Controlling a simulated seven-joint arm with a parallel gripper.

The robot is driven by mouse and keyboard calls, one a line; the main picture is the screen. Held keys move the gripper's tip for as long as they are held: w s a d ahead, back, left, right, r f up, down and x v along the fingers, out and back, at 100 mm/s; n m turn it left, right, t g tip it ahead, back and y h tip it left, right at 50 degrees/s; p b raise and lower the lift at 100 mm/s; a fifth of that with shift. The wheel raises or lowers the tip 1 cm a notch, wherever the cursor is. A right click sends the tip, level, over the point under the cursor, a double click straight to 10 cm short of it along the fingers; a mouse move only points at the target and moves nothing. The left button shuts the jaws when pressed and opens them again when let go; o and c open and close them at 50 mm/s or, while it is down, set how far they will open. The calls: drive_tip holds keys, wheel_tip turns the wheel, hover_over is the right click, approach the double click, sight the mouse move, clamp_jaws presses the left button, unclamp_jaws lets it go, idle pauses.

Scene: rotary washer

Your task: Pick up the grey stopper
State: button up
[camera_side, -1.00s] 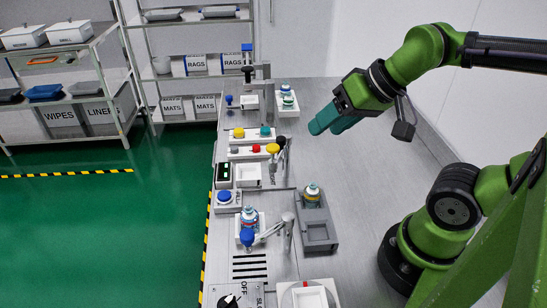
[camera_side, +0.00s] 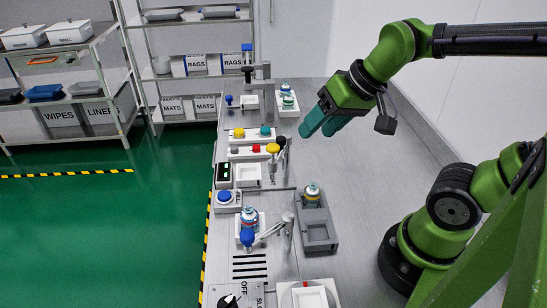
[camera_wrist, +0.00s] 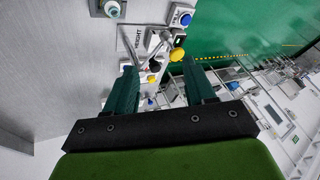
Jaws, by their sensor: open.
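My gripper (camera_side: 318,132) is open and empty, held in the air over the right side of the bench. Its two teal fingers also show spread apart in the wrist view (camera_wrist: 160,68), with nothing between the tips. A small grey stopper (camera_side: 234,151) appears to sit at the left end of a white tray, beside a red stopper (camera_side: 256,149). It lies well to the left of my gripper and apart from it. It is too small to make out clearly, and I cannot single it out in the wrist view.
A tray behind holds a yellow stopper (camera_side: 239,133) and a teal stopper (camera_side: 265,131). A grey holder (camera_side: 318,232) with a bottle stands in front. The bench right of the trays is clear.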

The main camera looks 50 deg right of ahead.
drive_tip(key=w+d+n+g, duration=0.1)
drive_tip(key=w+d+g, duration=0.15)
drive_tip(key=w, duration=1.35)
drive_tip(key=n+g+h, duration=0.2)
drive_tip(key=n+g, duration=0.1)
drive_tip(key=g, duration=0.1)
hover_over(234, 147)
wheel_tip(234, 147, down, 5)
drive_tip(key=shift+t, duration=0.25)
wheel_tip(234, 147, down, 17)
drive_tip(key=shift+s+r, duration=0.1)
drive_tip(key=shift+r, duration=0.1)
clamp_jaws()
